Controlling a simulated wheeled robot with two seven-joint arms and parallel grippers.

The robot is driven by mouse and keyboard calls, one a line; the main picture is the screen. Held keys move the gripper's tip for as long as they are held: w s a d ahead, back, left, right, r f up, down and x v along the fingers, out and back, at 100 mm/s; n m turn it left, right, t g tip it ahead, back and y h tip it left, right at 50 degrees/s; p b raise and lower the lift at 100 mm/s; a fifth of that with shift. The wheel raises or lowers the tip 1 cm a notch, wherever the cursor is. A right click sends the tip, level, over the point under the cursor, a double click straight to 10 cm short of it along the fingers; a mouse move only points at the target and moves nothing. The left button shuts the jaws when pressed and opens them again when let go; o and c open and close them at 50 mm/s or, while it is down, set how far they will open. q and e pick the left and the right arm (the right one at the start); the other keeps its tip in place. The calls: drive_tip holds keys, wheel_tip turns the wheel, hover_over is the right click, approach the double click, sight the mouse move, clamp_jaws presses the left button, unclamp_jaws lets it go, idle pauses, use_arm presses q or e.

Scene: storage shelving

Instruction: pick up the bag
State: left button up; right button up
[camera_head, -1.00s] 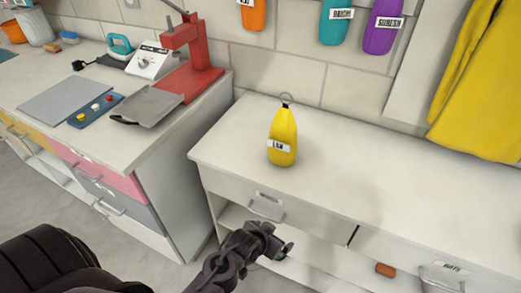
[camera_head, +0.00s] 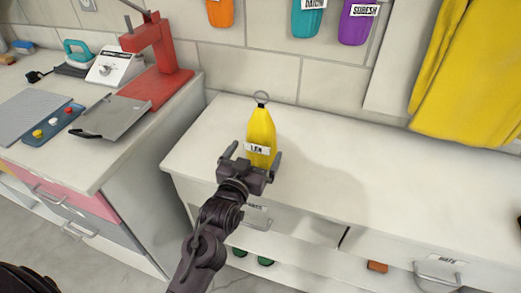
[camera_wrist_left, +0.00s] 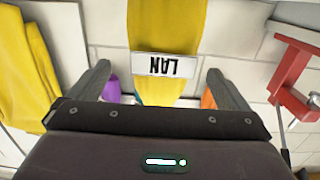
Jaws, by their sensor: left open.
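The yellow bag (camera_head: 261,128) with a white "LAN" label and a ring at its top stands upright on the white counter (camera_head: 330,185). My left gripper (camera_head: 254,153) is open in front of it, its fingers spread to either side of the bag's lower part. In the left wrist view the bag (camera_wrist_left: 167,25) appears upside down between the two open fingers, with a gap on each side. The bag's lowest part is hidden behind the gripper. My right gripper is not in view.
Orange, teal and purple bags (camera_head: 358,22) hang on the tiled wall behind. A yellow cloth (camera_head: 465,75) hangs at right. A red press (camera_head: 150,60) and grey plates stand on the left counter. The counter right of the bag is clear.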

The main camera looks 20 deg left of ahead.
sight(262, 134)
use_arm(q)
drive_tip(key=shift+w+r+t, duration=0.3)
drive_tip(key=shift+w+r, duration=0.2)
drive_tip(key=w+p, duration=0.1)
drive_tip(key=w, duration=0.5)
drive_tip(key=shift+w, duration=0.6)
drive_tip(key=c, duration=1.8)
drive_tip(key=shift+o, duration=0.2)
drive_tip(key=shift+r, duration=0.1)
wheel_tip(262, 134, up, 20)
